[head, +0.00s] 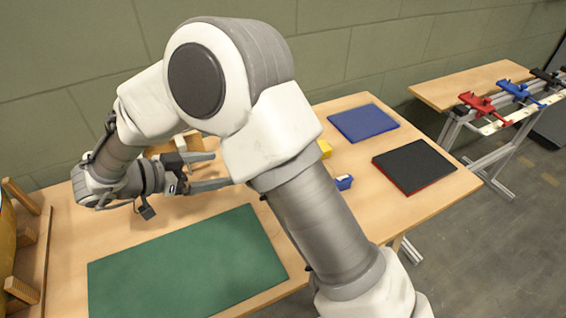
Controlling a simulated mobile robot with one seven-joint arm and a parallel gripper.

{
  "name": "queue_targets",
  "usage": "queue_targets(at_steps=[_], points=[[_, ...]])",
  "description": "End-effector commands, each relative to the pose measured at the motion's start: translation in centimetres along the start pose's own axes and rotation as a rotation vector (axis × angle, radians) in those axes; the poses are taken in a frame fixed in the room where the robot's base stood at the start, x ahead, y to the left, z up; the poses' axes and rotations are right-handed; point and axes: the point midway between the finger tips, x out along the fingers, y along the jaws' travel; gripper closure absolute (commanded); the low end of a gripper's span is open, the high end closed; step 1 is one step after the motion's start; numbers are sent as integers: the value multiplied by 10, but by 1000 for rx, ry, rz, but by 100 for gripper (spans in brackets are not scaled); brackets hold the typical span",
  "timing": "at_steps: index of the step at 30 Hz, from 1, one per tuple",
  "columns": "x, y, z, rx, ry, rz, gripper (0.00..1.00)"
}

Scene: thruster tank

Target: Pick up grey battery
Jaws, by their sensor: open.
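My gripper (221,169) is open above the wooden table (340,228), its two grey fingers spread and pointing right. Nothing shows between the fingers. I cannot make out a grey battery; my own arm crosses the middle of the view and hides part of the table behind it. A small blue item (343,182) and a yellow item (325,149) show just right of my arm, the yellow one partly covered by it.
A green mat (185,270) lies at the front, a blue mat (363,122) and a black mat with a red edge (414,166) at the right. A wooden piece (165,148) is behind my gripper. A wooden rack (22,250) stands at left. Clamps (500,98) are on another bench.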

Motion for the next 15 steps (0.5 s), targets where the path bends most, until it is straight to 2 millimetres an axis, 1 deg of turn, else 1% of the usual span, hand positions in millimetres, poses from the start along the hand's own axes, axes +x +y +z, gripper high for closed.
queue_targets(at_steps=[1,3,5,8,15], points=[[0,3,6,-10,3,13,0],[3,6,8,-17,6,27,0],[10,7,8,-19,8,31,0],[30,7,8,-17,8,32,0],[84,8,8,-16,8,31,0]])
